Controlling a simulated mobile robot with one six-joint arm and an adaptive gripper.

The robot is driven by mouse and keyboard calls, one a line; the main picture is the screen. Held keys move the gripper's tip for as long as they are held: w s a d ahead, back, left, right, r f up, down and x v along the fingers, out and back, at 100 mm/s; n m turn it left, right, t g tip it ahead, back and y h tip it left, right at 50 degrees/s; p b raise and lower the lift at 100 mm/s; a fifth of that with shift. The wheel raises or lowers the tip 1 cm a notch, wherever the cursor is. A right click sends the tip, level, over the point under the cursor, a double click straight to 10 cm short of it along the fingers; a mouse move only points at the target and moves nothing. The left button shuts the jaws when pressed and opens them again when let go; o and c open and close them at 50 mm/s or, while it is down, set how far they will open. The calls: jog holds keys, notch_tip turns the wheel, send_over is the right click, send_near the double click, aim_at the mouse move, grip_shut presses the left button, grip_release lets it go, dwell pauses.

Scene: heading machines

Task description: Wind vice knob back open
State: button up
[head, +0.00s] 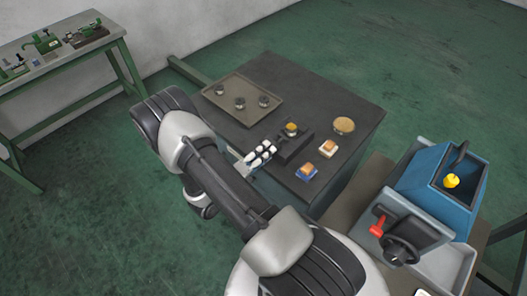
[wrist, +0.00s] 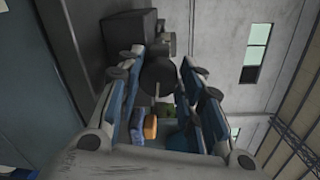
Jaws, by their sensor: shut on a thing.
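The vice (head: 296,150) is a small dark block on the dark-topped bench, with a yellow-orange piece (head: 291,129) at its top. My gripper (head: 267,151) is at the left side of the vice, its pale fingers reaching toward it. In the wrist view, a dark round knob (wrist: 158,76) lies between the blue-lined fingers of my gripper (wrist: 160,62), which is shut on it. The vice body looks like the dark box (wrist: 130,34) beyond the fingers. In the head view the knob is hidden by the fingers.
A tan disc (head: 344,125) and tan blocks on a white base (head: 327,150) and a blue base (head: 307,173) stand right of the vice. A blue machine (head: 425,185) stands at right.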

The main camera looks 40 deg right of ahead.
jog(key=shift+n, duration=0.6)
jog(key=o, duration=1.1)
jog(key=shift+c, duration=0.2)
jog(key=shift+a, duration=0.1)
jog(key=s+a, duration=0.1)
jog(key=a, duration=1)
jog(key=shift+a+r, duration=0.35)
jog(key=shift+a, duration=0.05)
